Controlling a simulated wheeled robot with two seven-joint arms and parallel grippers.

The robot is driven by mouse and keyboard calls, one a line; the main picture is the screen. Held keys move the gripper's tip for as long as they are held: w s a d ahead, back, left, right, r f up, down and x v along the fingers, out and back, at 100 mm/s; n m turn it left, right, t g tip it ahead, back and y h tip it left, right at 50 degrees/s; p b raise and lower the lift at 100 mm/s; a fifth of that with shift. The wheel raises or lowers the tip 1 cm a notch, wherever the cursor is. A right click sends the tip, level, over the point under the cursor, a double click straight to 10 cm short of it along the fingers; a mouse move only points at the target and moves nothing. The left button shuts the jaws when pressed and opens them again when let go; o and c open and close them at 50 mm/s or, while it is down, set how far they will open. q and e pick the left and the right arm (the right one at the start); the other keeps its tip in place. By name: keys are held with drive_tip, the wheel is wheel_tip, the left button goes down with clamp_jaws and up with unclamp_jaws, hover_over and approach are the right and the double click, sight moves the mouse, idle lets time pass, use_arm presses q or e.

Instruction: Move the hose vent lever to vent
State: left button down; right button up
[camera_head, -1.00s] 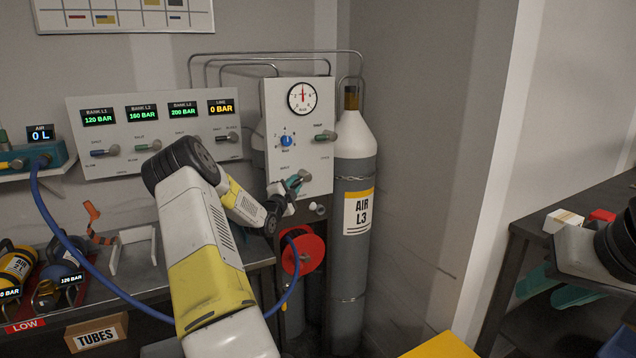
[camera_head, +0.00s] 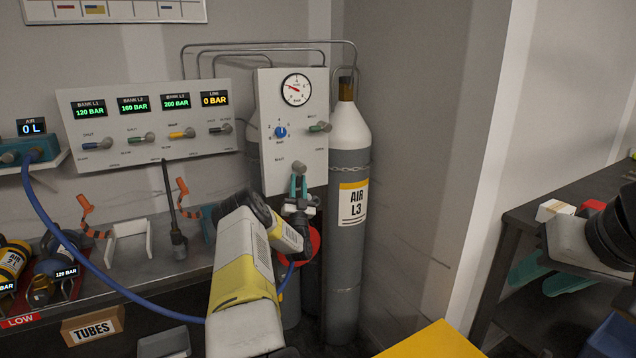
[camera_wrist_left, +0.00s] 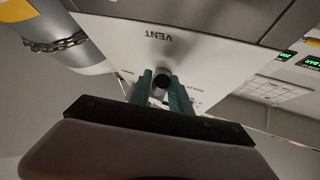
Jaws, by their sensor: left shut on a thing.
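The hose vent lever (camera_head: 299,167) is low on the pale regulator panel (camera_head: 267,100); its grey pivot end shows in the head view, the handle mostly hidden by my fingers. My left gripper (camera_head: 298,188) is shut on the lever, its teal fingers pointing up. In the left wrist view the fingers (camera_wrist_left: 160,90) stand on both sides of the lever's dark round end (camera_wrist_left: 160,81). An upside-down VENT label (camera_wrist_left: 158,36) shows on the panel beyond. The exact lever angle is hidden. My right gripper (camera_head: 548,276) is at the right edge, its teal fingers apart and empty.
A gauge (camera_head: 296,90) and a blue knob (camera_head: 281,132) sit above on the panel. A grey AIR L3 cylinder (camera_head: 346,250) stands just right. A red hose reel (camera_head: 314,243) is behind my left wrist. The bench (camera_head: 200,262) is at left.

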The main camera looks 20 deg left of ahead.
use_arm(q)
drive_tip(key=shift+w+d+f+n+g+y, duration=0.15)
drive_tip(key=shift+n+g+y, duration=0.3)
drive_tip(key=shift+n+y, duration=0.6)
drive_tip(key=shift+w+d+n+g+y, duration=0.2)
drive_tip(key=shift+n+g+y, duration=0.2)
drive_tip(key=shift+n+y, duration=0.65)
drive_tip(key=shift+w+d+f+n+g+y, duration=0.15)
drive_tip(key=shift+n+g+y, duration=0.3)
drive_tip(key=shift+n+y, duration=0.6)
drive_tip(key=shift+w+r+n, duration=0.1)
drive_tip(key=shift+r+n, duration=0.05)
drive_tip(key=shift+n, duration=0.3)
drive_tip(key=c, duration=1.2)
unclamp_jaws()
drive_tip(key=v, duration=0.7)
drive_tip(key=shift+s+d+f, duration=0.2)
drive_tip(key=shift+s+f, duration=0.05)
